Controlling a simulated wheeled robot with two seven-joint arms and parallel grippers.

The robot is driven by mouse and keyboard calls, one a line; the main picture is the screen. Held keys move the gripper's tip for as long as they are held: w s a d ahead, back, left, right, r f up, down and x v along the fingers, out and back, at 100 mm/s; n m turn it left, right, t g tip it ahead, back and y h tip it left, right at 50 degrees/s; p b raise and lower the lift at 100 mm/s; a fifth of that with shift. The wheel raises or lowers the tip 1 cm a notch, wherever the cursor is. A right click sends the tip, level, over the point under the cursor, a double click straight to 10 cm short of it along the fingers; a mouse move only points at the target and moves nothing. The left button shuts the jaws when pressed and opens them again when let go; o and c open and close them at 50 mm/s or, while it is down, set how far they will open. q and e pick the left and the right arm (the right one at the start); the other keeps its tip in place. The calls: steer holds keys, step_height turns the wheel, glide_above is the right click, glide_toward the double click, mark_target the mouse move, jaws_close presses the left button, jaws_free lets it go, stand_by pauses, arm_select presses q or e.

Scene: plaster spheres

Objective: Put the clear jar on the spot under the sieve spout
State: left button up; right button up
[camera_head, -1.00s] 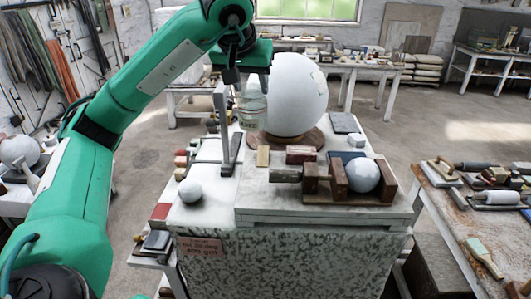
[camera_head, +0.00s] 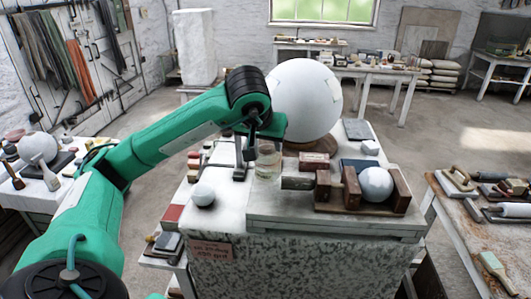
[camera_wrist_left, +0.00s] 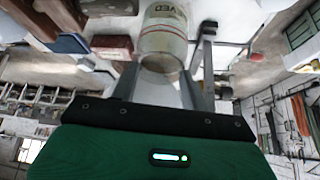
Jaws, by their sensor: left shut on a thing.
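The clear jar (camera_head: 267,163) is upright in the head view, left of the brown wooden blocks. It has a printed label, readable in part in the left wrist view (camera_wrist_left: 163,38). My left gripper (camera_head: 266,143) is shut on the jar, with one finger on each side of it. I cannot tell whether the jar's base touches the bench top. A grey upright stand (camera_head: 240,158) is just left of the jar. I cannot make out the sieve spout or the spot under it. My right gripper is not in view.
A large white sphere (camera_head: 306,98) stands behind the jar. A small sphere (camera_head: 376,184) sits between wooden blocks (camera_head: 351,187) on the right. Another small sphere (camera_head: 203,194) lies at front left. Bare bench top (camera_head: 228,205) shows in front of the stand.

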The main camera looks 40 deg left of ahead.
mark_target(264, 153)
arm_select(q)
steer(key=shift+f+p, duration=0.5)
steer(key=shift+f, duration=1.45)
steer(key=shift+f, duration=0.1)
steer(key=shift+f, duration=0.15)
steer(key=o, duration=1.4)
